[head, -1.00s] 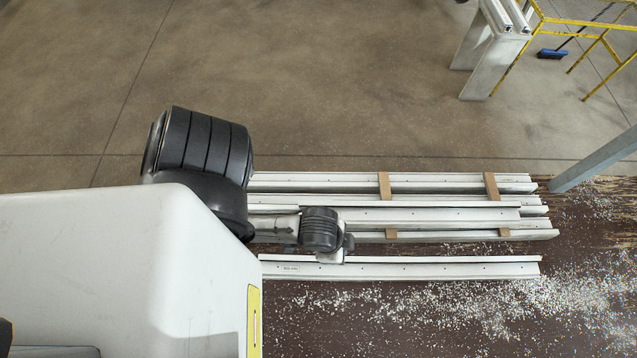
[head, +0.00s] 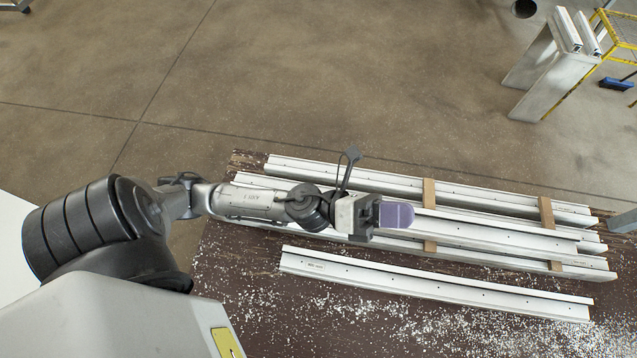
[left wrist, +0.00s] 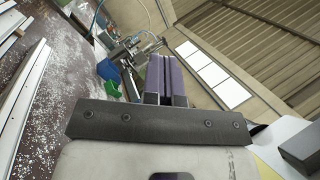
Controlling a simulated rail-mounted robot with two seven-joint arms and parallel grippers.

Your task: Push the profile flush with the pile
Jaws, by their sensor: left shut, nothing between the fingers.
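The pile of white profiles (head: 480,190) lies on a dark bench, its layers split by wooden spacers. One profile on top of the pile (head: 500,231) has its right end short of the ends of those around it; its left part is hidden behind my arm. A separate profile (head: 430,284) lies alone on the bench in front of the pile. My left gripper (head: 397,214) is above the pile, its purple fingers shut and empty; they also show together in the left wrist view (left wrist: 166,80). I cannot tell whether they touch the pile. My right gripper is not in view.
Pale chips litter the bench top (head: 240,300) around the single profile. Wooden spacers (head: 429,192) cross the pile. A grey stand (head: 540,75) and a yellow frame (head: 620,25) stand at the back right. Open floor lies behind the bench.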

